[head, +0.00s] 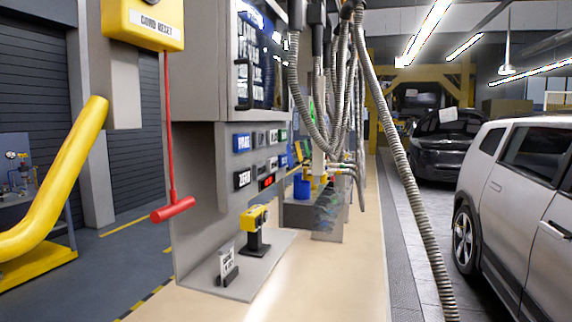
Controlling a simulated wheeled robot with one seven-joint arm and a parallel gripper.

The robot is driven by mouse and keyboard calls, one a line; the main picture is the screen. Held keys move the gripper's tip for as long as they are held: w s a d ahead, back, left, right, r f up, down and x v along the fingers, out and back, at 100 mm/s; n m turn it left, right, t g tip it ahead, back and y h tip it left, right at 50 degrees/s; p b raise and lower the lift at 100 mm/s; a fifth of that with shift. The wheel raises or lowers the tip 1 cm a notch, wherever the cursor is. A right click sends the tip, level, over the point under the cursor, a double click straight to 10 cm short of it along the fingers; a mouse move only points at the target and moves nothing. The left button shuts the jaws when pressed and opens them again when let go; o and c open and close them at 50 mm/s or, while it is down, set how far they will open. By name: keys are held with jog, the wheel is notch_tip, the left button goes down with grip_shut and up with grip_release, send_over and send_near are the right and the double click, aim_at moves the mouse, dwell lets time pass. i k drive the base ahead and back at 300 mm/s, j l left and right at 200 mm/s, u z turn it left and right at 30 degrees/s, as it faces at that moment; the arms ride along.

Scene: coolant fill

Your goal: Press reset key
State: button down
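A grey machine cabinet carries a key panel (262,163) seen at a steep angle. Its upper row has a blue key (241,142), darker keys and a green key (282,134). Its lower row has a dark key reading ZERO (242,179) and a red key (266,182). I cannot read a reset label on these keys. A yellow box (143,22) at the upper left has a label that seems to end in RESET; a red cord with a red T-handle (172,209) hangs below it. My gripper is not in view.
A yellow device on a black stand (256,230) and a small sign holder (227,268) stand on the cabinet's ledge. Hoses (397,150) hang to the right. A yellow bent rail (62,180) is at left, a silver car (515,200) at right. The beige floor (345,270) looks clear.

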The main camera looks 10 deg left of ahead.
aim_at(282, 158)
jog(key=i+l+u, duration=0.1)
jog(key=i+u, duration=0.2)
jog(key=i, duration=0.25)
jog(key=i+l+u, duration=0.3)
jog(key=i, duration=0.2)
jog(key=i+l+u, duration=0.35)
jog(key=i, duration=0.15)
